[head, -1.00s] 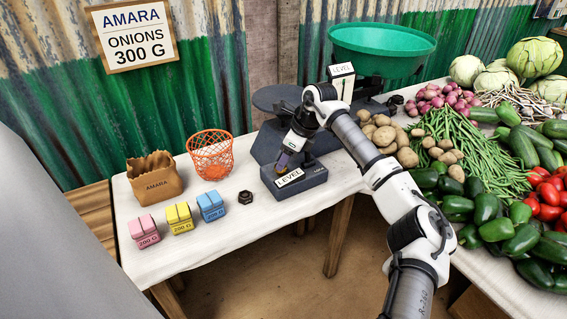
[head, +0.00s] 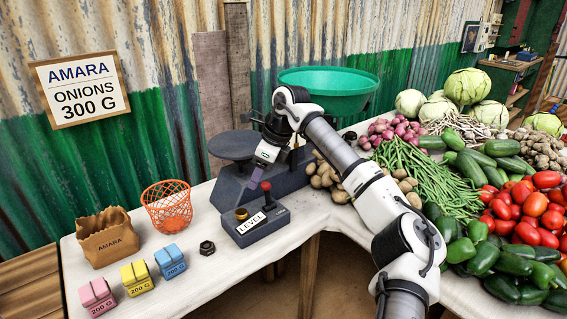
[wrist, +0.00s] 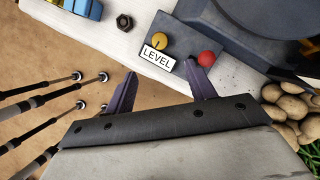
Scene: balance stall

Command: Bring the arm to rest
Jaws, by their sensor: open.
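My gripper (head: 272,157) is raised above the table, in front of the balance scale (head: 224,186). In the wrist view, my gripper (wrist: 160,92) has its two dark purple fingers spread wide with nothing between them. Past the fingertips sits the dark box marked LEVEL (wrist: 157,59), with a yellow knob (wrist: 160,40) and a red-topped lever (wrist: 206,58). The box also shows in the head view (head: 262,229), below my gripper. My right finger overlaps the box's edge near the red knob in the wrist view; I cannot tell whether they touch.
A paper bag (head: 107,239), an orange basket (head: 168,208), pink (head: 97,297), yellow (head: 137,278) and blue (head: 170,261) weights and a dark nut (head: 207,248) stand on the left. Potatoes (head: 325,176) and vegetables crowd the right. A green pan (head: 342,88) tops the scale.

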